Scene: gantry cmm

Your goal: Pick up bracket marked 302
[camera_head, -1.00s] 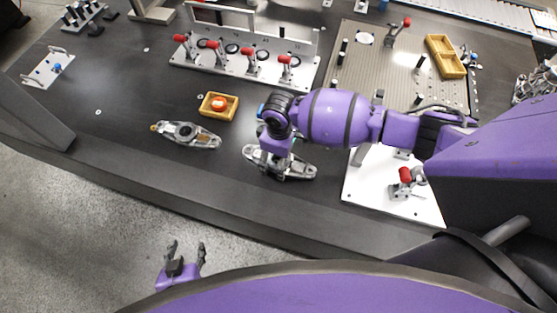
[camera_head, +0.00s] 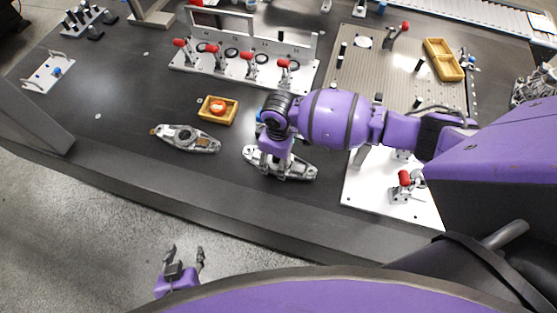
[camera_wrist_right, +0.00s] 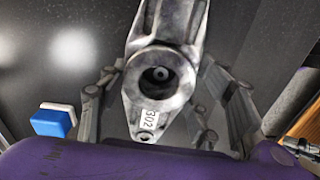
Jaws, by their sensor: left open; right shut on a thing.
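The bracket marked 302 (camera_head: 296,168) is a grey metal part on the dark table, below my right wrist in the head view. In the right wrist view the bracket (camera_wrist_right: 160,75) shows its round bore and a white label reading 302. My right gripper (camera_head: 276,165) is shut on the bracket, with fingers on both sides of it in the wrist view (camera_wrist_right: 165,105). The arm hides part of the bracket in the head view. My left gripper (camera_head: 185,256) is open and empty, over the floor in front of the table.
A second bracket (camera_head: 202,142) lies to the left. A small yellow tray (camera_head: 232,115) holds an orange-red round thing (camera_head: 218,107). A white plate with red-handled clamps (camera_head: 205,73) stands behind. Another white plate (camera_head: 375,190) lies to the right. The table's left front is clear.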

